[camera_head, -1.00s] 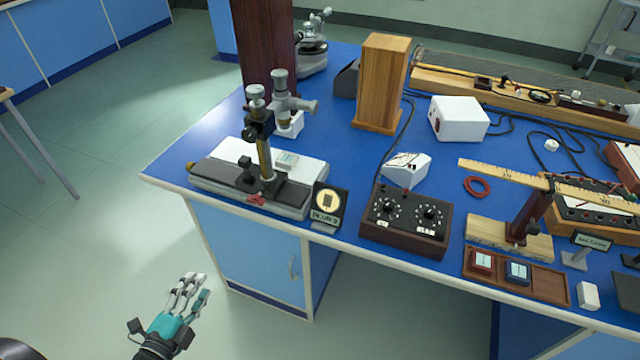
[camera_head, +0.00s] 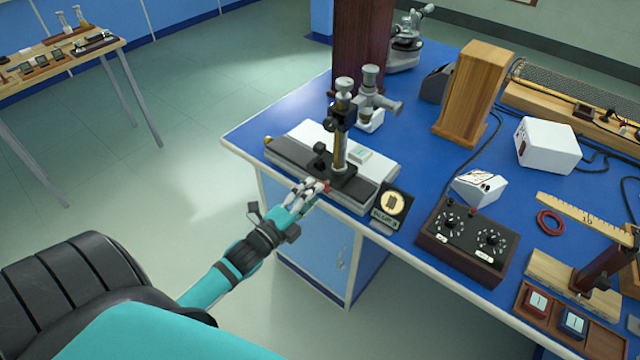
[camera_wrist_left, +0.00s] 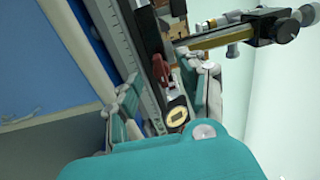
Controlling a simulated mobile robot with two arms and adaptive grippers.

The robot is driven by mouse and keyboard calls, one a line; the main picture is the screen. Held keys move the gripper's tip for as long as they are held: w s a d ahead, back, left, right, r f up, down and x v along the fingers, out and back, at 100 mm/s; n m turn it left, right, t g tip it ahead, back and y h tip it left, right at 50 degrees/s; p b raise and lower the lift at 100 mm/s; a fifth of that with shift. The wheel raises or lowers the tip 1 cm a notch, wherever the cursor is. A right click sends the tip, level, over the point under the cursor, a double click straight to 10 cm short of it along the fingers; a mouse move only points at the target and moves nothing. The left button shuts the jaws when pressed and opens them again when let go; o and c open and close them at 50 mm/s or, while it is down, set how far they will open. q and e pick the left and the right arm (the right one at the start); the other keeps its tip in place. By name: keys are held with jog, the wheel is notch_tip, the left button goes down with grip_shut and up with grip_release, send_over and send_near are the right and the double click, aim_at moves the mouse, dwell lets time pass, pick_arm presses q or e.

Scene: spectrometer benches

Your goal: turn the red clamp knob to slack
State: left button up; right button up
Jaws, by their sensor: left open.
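The red clamp knob (camera_head: 325,187) sits at the front edge of the travelling microscope's base, below its upright column (camera_head: 339,140). It is small and partly hidden by my fingers in the head view. It also shows in the left wrist view (camera_wrist_left: 166,87), between the two sides of my gripper. My left gripper (camera_head: 308,193) is open, its fingertips right at the knob. I cannot tell whether they touch it. My right gripper is not in view.
A plaque with a round emblem (camera_head: 390,207) stands just right of the microscope base (camera_head: 378,180). A dark box with dials (camera_head: 465,240) is further right. A wooden block (camera_head: 473,95) stands behind. The floor left of the blue bench is clear.

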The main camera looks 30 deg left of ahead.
pick_arm(q)
jog(key=shift+w+d, duration=0.15)
jog(key=shift+w, duration=1.65)
grip_shut()
